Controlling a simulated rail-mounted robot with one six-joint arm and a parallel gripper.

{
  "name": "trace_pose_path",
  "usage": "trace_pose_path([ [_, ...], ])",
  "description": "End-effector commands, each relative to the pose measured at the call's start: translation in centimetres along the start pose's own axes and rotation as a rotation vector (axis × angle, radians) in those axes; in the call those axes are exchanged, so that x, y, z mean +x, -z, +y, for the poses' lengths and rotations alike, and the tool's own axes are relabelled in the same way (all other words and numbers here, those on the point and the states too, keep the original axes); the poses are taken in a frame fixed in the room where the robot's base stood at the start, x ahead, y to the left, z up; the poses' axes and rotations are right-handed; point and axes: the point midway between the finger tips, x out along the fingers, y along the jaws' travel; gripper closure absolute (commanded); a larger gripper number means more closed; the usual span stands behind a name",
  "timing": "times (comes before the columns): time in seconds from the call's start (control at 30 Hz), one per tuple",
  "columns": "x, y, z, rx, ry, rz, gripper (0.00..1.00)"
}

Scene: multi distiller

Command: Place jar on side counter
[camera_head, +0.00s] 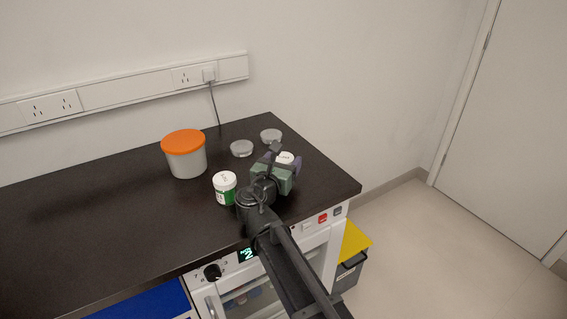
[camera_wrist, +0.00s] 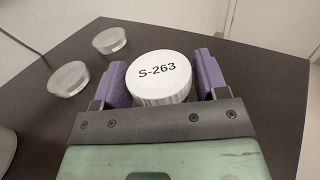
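A white jar has a lid labelled S-263 in the wrist view (camera_wrist: 160,78). In the head view its white lid shows at the far side of my gripper (camera_head: 285,157). My gripper (camera_wrist: 162,80) has its purple fingers on both sides of the jar, close against it, and looks shut on it. The jar is upright, at or just above the dark side counter (camera_head: 110,220), near its right end. The jar's lower part is hidden by the gripper, so I cannot tell whether its base touches the counter.
A second white jar with a green label (camera_head: 225,188) stands left of my gripper. A grey tub with an orange lid (camera_head: 184,155) is farther left. Two clear dishes (camera_head: 241,148) (camera_head: 271,136) lie behind. The counter's left part is clear. A yellow-lidded bin (camera_head: 354,243) stands on the floor.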

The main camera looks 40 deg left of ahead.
Motion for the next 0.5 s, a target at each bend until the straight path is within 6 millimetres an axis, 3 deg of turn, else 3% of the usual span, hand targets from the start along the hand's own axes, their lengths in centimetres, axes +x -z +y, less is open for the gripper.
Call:
trace_pose_path([
  [0.1,0.0,0.0,0.0,0.0,0.0,0.0,0.19],
  [0.4,0.0,-0.7,0.0,0.0,0.0,0.0,0.19],
  [0.5,-1.7,-0.4,-0.1,0.0,-0.003,0.0,0.19],
])
